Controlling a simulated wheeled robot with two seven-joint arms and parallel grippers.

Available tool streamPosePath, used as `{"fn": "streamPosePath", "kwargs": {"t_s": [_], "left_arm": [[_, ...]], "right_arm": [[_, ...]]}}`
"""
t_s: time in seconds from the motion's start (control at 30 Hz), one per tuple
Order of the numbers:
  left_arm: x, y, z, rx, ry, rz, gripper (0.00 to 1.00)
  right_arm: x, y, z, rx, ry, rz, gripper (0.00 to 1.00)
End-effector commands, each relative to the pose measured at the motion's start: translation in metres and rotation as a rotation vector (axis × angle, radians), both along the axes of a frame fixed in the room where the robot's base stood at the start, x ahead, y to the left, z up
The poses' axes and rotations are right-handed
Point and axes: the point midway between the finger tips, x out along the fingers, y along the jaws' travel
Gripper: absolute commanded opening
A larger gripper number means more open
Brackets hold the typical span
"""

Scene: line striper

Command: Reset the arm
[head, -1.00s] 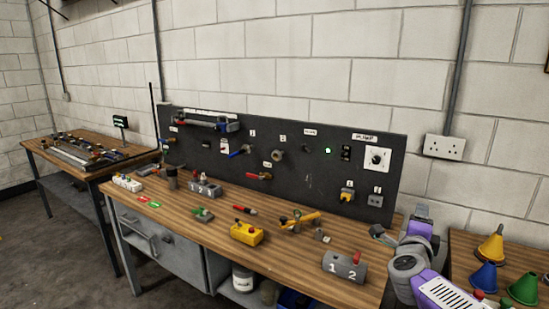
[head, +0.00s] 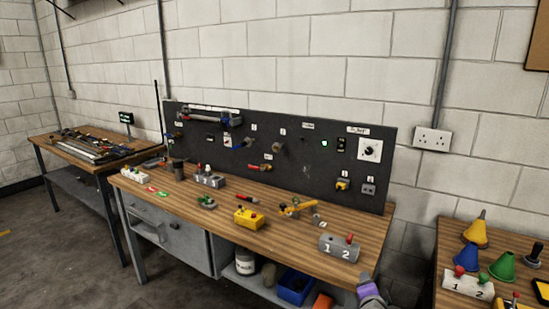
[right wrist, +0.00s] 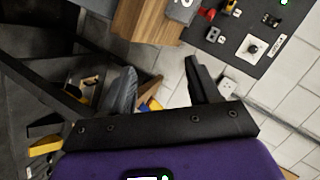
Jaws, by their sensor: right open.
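In the head view only a small purple and grey part of my right arm (head: 369,292) shows at the bottom edge, in front of the workbench's right end. My right gripper (right wrist: 160,85) fills the lower part of the right wrist view. Its two dark fingers stand well apart with nothing between them. The workbench (right wrist: 150,25) and its dark panel (right wrist: 262,42) lie beyond the fingers. My left gripper is not in view.
The main workbench (head: 284,238) holds a grey block marked 1 2 (head: 339,248), a yellow box (head: 248,218) and small tools. A right-hand table carries a yellow cone (head: 476,233), a blue cone (head: 467,257) and a green cone (head: 503,266). A gap separates the two tables.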

Motion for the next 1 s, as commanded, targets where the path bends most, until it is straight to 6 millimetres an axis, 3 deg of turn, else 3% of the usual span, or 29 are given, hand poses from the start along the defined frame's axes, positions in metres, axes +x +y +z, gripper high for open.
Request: {"fn": "streamPosePath", "kwargs": {"t_s": [0.03,0.2,0.27,0.4,0.5,0.6,0.73,0.83,1.0], "left_arm": [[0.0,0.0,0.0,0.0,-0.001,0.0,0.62],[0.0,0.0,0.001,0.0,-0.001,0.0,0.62],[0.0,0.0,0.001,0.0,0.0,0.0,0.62],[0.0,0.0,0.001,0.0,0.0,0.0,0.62],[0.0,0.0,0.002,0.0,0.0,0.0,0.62],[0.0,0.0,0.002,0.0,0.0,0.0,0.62],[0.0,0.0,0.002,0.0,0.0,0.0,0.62],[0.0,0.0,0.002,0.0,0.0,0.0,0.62],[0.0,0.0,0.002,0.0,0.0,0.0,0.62]], "right_arm": [[-0.01,0.013,-0.042,-0.031,0.094,0.062,0.61],[-0.06,0.054,-0.156,-0.113,0.367,0.295,0.61],[-0.085,0.069,-0.192,-0.13,0.458,0.386,0.61],[-0.158,0.104,-0.264,-0.143,0.66,0.613,0.61],[-0.216,0.128,-0.3,-0.131,0.783,0.78,0.61],[-0.269,0.149,-0.322,-0.106,0.874,0.932,0.61],[-0.318,0.167,-0.334,-0.075,0.943,1.071,0.61],[-0.336,0.173,-0.336,-0.061,0.964,1.127,0.61],[-0.34,0.175,-0.337,-0.058,0.969,1.14,0.61]]}}
